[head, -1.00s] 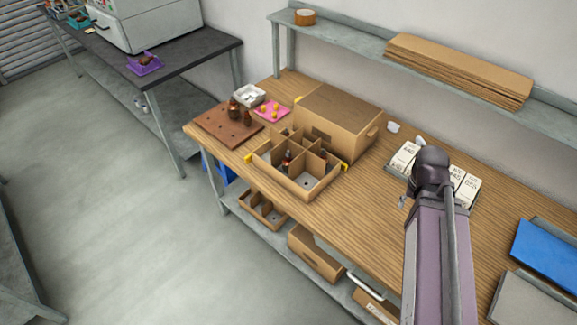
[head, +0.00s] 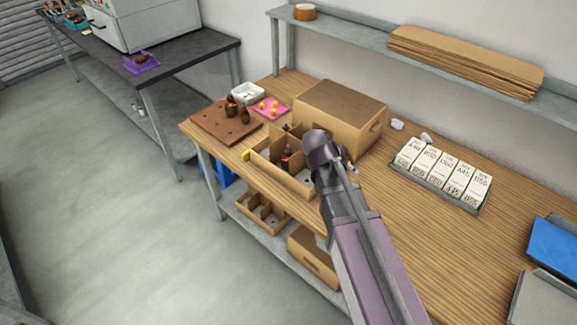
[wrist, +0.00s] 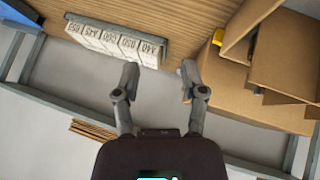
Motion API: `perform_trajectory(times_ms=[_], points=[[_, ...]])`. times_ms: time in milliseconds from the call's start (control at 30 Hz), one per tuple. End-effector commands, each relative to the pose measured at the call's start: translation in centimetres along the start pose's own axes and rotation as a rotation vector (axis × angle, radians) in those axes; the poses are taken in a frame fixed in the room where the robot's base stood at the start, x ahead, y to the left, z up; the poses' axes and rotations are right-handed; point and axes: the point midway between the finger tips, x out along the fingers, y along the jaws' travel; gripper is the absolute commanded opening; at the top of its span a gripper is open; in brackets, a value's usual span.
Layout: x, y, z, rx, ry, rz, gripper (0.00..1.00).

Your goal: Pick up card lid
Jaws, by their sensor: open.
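The card lid (head: 340,112), a brown cardboard box shape with a darker top and a slot in its side, sits on the wooden bench against the wall, behind the divided card box (head: 305,182). In the wrist view the lid (wrist: 240,98) is right of my gripper (wrist: 158,78). The gripper is open and empty, its two fingers apart. In the head view my arm covers the right part of the divided box, and the gripper fingers are mostly hidden. Brown bottles stand in the divided box.
A grey tray of white labelled cartons (head: 444,170) stands right of the lid. A brown holed board (head: 222,128) with bottles and a pink tray (head: 272,109) are to the left. A shelf with flat card sheets (head: 465,62) runs above the bench.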

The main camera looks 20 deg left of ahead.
Motion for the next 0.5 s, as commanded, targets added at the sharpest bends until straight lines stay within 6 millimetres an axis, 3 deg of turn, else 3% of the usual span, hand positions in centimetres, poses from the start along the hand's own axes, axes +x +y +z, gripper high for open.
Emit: perform_trajectory(times_ms=[33, 500], points=[[-0.3, -1.9, 0.3, 0.009, 0.036, -0.002, 0.54], [-7.7, -14.6, 3.0, 0.170, 0.388, -0.085, 0.54]])
